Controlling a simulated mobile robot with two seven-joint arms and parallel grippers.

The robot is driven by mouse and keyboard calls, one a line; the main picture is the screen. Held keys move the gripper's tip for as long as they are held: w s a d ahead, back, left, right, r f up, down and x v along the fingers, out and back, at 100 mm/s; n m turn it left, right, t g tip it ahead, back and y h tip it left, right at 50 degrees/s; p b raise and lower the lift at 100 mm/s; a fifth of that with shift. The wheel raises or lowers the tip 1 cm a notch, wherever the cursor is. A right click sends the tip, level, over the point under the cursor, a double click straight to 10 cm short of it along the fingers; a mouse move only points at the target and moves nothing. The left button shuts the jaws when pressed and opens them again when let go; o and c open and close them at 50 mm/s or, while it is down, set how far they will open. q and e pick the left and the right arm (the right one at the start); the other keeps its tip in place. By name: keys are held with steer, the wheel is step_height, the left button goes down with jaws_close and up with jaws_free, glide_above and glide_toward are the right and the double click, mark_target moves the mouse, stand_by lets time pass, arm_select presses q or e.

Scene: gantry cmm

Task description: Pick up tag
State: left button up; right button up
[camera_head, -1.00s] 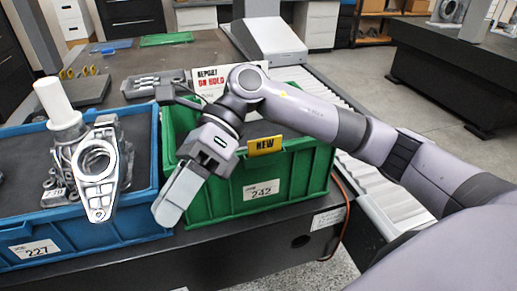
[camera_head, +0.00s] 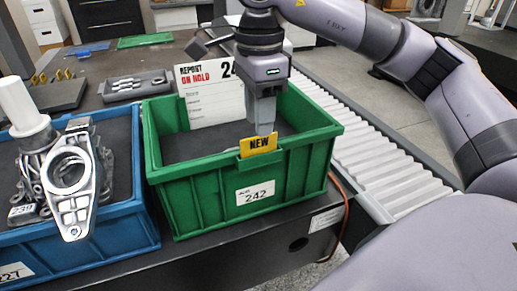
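A yellow tag (camera_head: 259,146) reading "NEW" stands upright on the near rim of the green bin (camera_head: 210,198). My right gripper (camera_head: 264,128) points straight down just above the tag, its fingertips at or very close to the tag's top edge. The fingers overlap from this angle, so the gap between them and any contact with the tag cannot be made out. A white card (camera_head: 212,95) reading "REPORT ON HOLD" stands at the bin's far side, partly hidden by my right gripper. My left gripper is not in view.
A blue bin (camera_head: 120,232) holding metal parts (camera_head: 72,178) and a white cylinder (camera_head: 24,105) stands at left. A roller conveyor (camera_head: 372,165) runs along the right. A grey tray (camera_head: 135,86) lies behind the bins. The inside of the green bin looks empty.

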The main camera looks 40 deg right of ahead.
step_height(320, 180, down, 4)
steer(key=shift+r, duration=0.15)
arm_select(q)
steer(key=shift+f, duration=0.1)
arm_select(e)
jaws_close()
steer(key=shift+r, duration=0.1)
arm_select(q)
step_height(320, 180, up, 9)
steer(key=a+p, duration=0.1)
steer(key=p, duration=1)
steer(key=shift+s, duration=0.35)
arm_select(e)
step_height(320, 180, up, 24)
steer(key=shift+r, duration=0.2)
